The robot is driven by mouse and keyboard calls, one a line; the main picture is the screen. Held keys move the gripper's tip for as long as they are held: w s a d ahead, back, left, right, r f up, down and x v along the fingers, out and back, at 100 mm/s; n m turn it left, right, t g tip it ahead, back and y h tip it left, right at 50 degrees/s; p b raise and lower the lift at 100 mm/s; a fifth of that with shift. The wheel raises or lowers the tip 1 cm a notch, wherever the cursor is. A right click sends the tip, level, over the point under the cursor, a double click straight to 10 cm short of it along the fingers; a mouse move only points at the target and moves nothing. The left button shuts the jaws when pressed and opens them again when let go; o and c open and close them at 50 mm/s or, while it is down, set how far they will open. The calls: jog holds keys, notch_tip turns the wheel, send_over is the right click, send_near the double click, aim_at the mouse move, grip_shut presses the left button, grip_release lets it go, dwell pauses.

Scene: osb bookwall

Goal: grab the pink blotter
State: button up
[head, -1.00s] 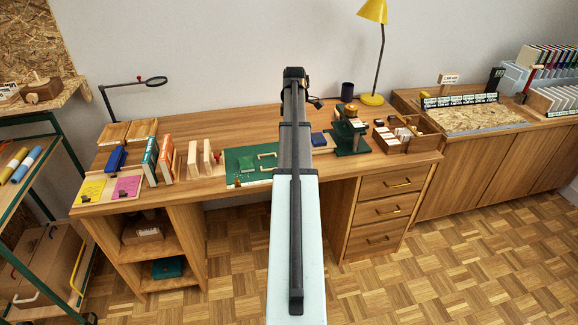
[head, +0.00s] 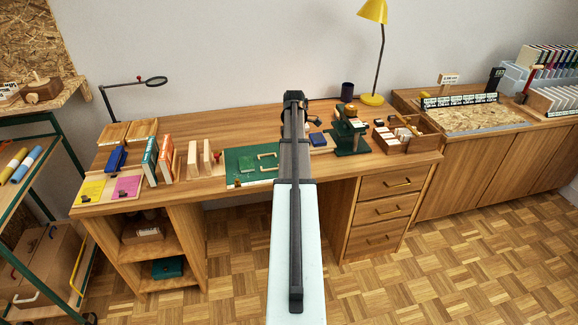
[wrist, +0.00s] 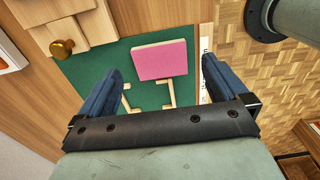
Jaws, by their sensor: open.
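A pink block with a pale wooden edge (wrist: 161,61), which looks like the pink blotter, lies on a green mat (wrist: 103,62) in the wrist view. My gripper (wrist: 162,70) is open, with a dark blue finger on either side of the block in that view. The fingers look apart from it, and I cannot tell the height between them. In the head view my gripper (head: 295,100) is small and dark over the desk, its fingers unclear. The pink block does not show there; my arm covers part of that area.
Pale wooden corner pieces (wrist: 169,94) lie on the mat beside the block. A brass-knobbed wooden piece (wrist: 62,48) is close by. On the desk (head: 220,125) are upright books (head: 150,160), a magenta sheet (head: 127,187), a green stand (head: 348,136) and a compartment box (head: 404,134).

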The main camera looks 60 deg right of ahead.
jog(key=shift+w+f, duration=0.15)
jog(key=shift+f, duration=2.7)
jog(key=c, duration=0.8)
jog(key=shift+r, duration=0.2)
jog(key=shift+c, duration=0.2)
